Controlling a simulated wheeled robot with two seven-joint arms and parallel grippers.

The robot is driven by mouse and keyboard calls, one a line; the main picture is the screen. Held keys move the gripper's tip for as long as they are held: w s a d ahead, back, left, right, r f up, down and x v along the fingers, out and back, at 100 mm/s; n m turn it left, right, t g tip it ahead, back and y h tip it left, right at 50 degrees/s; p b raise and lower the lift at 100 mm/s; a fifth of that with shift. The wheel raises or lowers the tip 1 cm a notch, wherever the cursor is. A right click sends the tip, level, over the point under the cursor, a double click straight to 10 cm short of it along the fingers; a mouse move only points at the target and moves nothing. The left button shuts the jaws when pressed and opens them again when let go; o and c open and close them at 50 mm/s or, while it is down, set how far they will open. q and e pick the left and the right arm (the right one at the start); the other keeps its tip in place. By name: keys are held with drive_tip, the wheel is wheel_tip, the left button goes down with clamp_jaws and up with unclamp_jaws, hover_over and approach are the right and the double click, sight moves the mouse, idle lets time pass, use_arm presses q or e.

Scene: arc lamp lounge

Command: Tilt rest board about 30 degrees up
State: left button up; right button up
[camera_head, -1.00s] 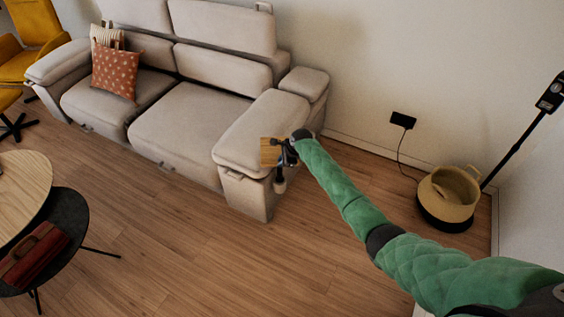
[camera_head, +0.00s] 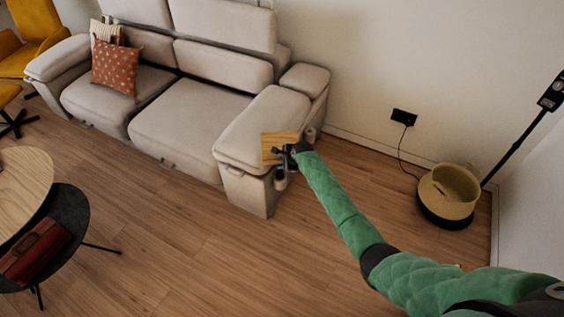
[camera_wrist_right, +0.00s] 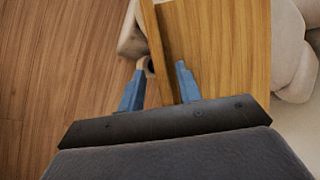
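The rest board (camera_head: 281,141) is a light wooden panel at the front end of the sofa's right armrest. In the right wrist view the board (camera_wrist_right: 225,45) fills the middle and right, with its narrow edge running down left of centre. My right gripper (camera_head: 283,154) is at the board's near side. Its blue fingers (camera_wrist_right: 161,78) stand apart, one left of the board's edge and one in front of its face. A gap shows between them; contact with the board is unclear. The gripper and wrist partly hide the board in the head view. My left gripper is out of view.
The beige sofa (camera_head: 190,105) stands behind the board. A woven basket (camera_head: 450,190) and a stick vacuum (camera_head: 515,140) stand at the right by the wall. The floor between is clear.

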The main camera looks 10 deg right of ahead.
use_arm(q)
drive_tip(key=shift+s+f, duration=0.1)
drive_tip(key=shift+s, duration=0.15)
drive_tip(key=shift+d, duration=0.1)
use_arm(e)
drive_tip(key=shift+r, duration=0.1)
